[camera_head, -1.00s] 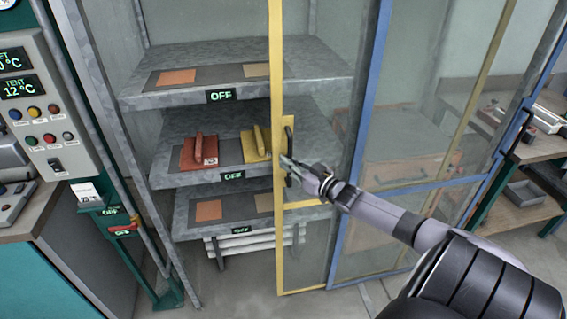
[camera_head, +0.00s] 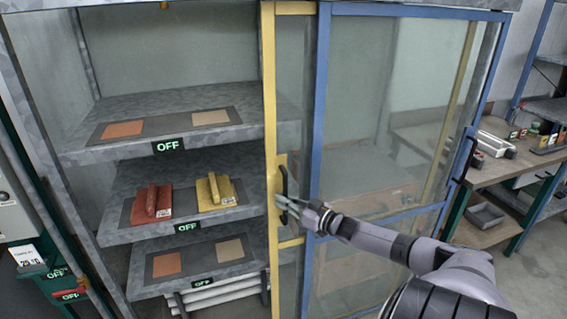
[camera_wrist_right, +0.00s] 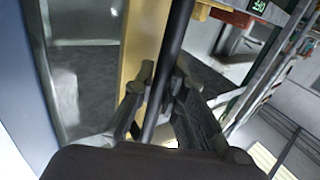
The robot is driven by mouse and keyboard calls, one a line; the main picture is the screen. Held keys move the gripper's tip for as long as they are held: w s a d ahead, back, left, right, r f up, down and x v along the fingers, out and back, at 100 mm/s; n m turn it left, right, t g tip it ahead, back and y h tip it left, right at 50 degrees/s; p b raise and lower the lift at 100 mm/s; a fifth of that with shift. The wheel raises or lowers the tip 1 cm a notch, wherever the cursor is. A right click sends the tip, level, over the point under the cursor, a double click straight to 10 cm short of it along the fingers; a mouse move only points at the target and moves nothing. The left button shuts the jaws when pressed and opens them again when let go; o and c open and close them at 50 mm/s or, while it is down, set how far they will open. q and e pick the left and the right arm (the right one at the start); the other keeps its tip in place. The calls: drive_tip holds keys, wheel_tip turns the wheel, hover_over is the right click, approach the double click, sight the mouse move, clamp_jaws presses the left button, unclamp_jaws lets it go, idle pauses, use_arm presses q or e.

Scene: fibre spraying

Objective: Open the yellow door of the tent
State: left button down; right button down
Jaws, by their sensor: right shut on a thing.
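The yellow door (camera_head: 270,110) of the tent is a sliding glazed frame. It stands mostly behind the blue-framed door (camera_head: 322,110), with its yellow left edge showing near the middle of the head view. The left part of the tent front is open to the shelves. A dark vertical handle (camera_head: 284,190) sits on the yellow edge. My right gripper (camera_head: 283,203) is shut on this handle. In the right wrist view the dark handle bar (camera_wrist_right: 175,55) runs between the fingers (camera_wrist_right: 155,100), beside the yellow frame (camera_wrist_right: 145,40). My left gripper is not in view.
Inside the tent, shelves (camera_head: 110,235) carry a red float (camera_head: 152,203) and a yellow float (camera_head: 215,192) with OFF displays. A workbench (camera_head: 510,165) with trays stands at the right. A green post with a control box (camera_head: 65,285) stands at the lower left.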

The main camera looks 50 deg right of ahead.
drive_tip(key=c, duration=1.9)
unclamp_jaws()
drive_tip(key=s, duration=1.2)
drive_tip(key=shift+d, duration=0.2)
